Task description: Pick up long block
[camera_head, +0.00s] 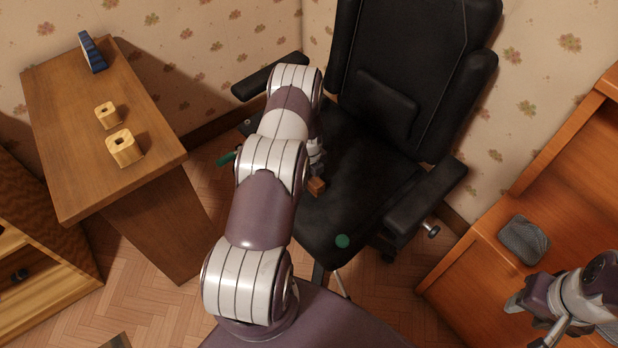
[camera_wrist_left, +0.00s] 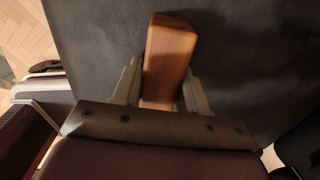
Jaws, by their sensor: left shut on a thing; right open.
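The long block is a brown wooden bar (camera_wrist_left: 168,60) between the two fingers of my left gripper (camera_wrist_left: 160,88) in the left wrist view. My left gripper is shut on it. In the head view my left arm reaches over the black chair, and only one end of the block (camera_head: 317,186) shows above the seat. Most of the left gripper is hidden by my arm there. I cannot tell whether the block touches the seat. My right gripper (camera_head: 529,322) is at the lower right, partly in view, open and empty, near the orange wooden desk.
The black office chair (camera_head: 350,205) has armrests on both sides. A green disc (camera_head: 342,241) lies on its seat. A wooden table (camera_head: 75,135) at left holds two light wooden blocks and a blue object (camera_head: 93,53). A grey mesh object (camera_head: 524,240) lies on the desk (camera_head: 470,275).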

